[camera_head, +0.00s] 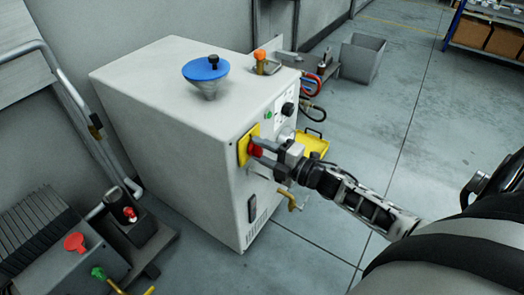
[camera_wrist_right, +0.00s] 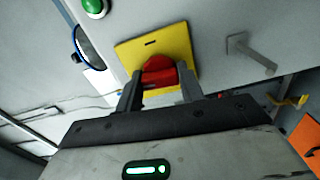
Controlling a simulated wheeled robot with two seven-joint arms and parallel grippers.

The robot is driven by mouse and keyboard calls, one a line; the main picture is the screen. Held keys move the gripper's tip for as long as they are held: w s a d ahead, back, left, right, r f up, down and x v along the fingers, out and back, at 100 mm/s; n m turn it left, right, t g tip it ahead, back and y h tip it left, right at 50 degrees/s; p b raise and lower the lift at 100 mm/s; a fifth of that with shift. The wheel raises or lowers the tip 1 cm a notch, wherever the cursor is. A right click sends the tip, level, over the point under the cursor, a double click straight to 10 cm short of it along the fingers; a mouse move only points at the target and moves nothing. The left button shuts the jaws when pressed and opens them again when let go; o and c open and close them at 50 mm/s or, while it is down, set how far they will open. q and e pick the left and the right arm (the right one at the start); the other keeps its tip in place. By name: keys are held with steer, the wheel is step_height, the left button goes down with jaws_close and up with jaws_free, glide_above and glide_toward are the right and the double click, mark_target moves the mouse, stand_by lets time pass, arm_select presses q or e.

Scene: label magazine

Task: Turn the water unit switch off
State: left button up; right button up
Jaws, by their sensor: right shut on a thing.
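The water unit (camera_head: 165,130) is a white-grey box cabinet in the middle of the head view. Its switch is a red knob (camera_head: 254,149) on a yellow plate (camera_head: 243,143) on the unit's front face. In the right wrist view the red knob (camera_wrist_right: 159,72) sits between my two fingers on the yellow plate (camera_wrist_right: 146,48). My right gripper (camera_head: 262,149) is shut on the red knob, with a finger on each side; it also shows in the right wrist view (camera_wrist_right: 160,90). The fingers hide part of the knob. My left gripper is not in view.
A blue funnel (camera_head: 206,69) and an orange cap (camera_head: 262,62) are on top of the unit. A green button (camera_wrist_right: 94,7) and a handle (camera_wrist_right: 250,53) are near the plate. A brass tap (camera_head: 290,200) juts out below my right gripper. Open floor lies to the right.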

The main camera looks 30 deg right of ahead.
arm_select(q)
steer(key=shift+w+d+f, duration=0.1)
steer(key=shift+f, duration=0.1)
arm_select(e)
steer(key=shift+n, duration=0.7)
steer(key=o, duration=1)
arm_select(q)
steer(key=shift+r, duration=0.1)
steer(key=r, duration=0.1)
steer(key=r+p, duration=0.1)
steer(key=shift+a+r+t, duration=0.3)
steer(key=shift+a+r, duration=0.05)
arm_select(e)
steer(key=v, duration=1.6)
